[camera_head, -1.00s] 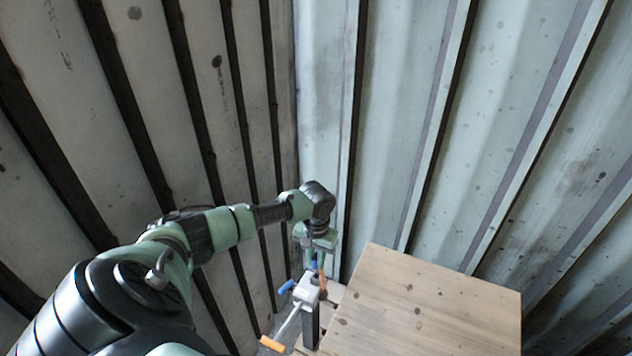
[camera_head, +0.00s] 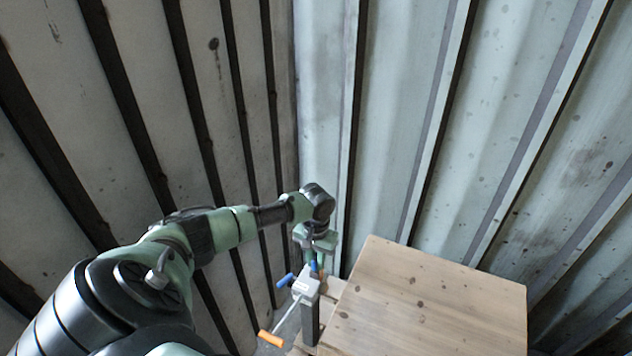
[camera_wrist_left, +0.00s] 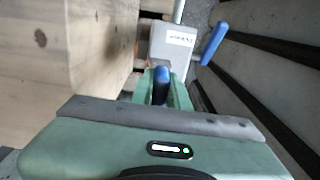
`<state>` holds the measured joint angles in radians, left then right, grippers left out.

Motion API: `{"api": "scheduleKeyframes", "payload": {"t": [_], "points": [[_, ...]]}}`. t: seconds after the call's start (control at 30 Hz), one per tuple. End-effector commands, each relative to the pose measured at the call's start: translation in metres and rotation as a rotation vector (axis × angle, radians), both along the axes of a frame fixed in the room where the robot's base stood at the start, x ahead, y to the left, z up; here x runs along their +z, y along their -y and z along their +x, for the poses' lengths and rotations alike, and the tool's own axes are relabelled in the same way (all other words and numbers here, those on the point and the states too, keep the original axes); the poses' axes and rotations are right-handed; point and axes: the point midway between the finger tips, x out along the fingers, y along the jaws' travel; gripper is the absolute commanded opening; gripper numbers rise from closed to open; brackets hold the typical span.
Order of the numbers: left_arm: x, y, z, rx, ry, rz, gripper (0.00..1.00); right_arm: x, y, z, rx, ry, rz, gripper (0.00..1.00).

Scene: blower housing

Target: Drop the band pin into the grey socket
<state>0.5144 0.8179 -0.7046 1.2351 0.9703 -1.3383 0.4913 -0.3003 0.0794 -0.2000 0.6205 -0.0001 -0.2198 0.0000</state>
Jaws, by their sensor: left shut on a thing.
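My left gripper (camera_head: 316,262) points down just above a grey block (camera_head: 306,286) on a dark upright post. It is shut on a dark pin with a blue end, which I take as the band pin (camera_wrist_left: 161,84); the blue also shows in the head view (camera_head: 314,267). In the left wrist view, the labelled grey block (camera_wrist_left: 172,46) lies just beyond the pin. I cannot tell whether pin and block touch. No opening shows in the block, so I cannot confirm that it is the grey socket. My right gripper is not in view.
A blue handle (camera_head: 285,280) and a rod with an orange grip (camera_head: 270,339) stick out from the block. A large wooden box (camera_head: 430,300) stands close on the right. Ribbed metal walls (camera_head: 400,120) close in the corner behind and on the left.

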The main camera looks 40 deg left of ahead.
Motion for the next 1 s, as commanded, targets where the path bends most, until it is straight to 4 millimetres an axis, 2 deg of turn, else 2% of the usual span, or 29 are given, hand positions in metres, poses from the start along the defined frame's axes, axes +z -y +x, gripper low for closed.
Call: {"api": "scheduleKeyframes", "payload": {"t": [0.83, 0.87, 0.9, 0.93, 1.0], "points": [[-0.0030, 0.0003, 0.0001, 0.000, 0.000, 0.000, 0.00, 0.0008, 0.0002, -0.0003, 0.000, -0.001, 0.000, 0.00], [-0.0030, 0.0003, 0.0001, 0.000, 0.000, 0.000, 0.24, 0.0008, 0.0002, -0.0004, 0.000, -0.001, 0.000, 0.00], [-0.0030, 0.0002, 0.0001, 0.000, 0.000, 0.000, 0.35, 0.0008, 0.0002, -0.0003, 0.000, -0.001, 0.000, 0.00], [-0.0030, 0.0002, 0.0001, 0.000, 0.000, 0.000, 0.41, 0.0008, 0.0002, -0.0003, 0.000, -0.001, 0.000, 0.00], [-0.0030, 0.0002, 0.0001, 0.000, 0.000, 0.000, 0.41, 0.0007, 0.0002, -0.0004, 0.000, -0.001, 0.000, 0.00]]}}
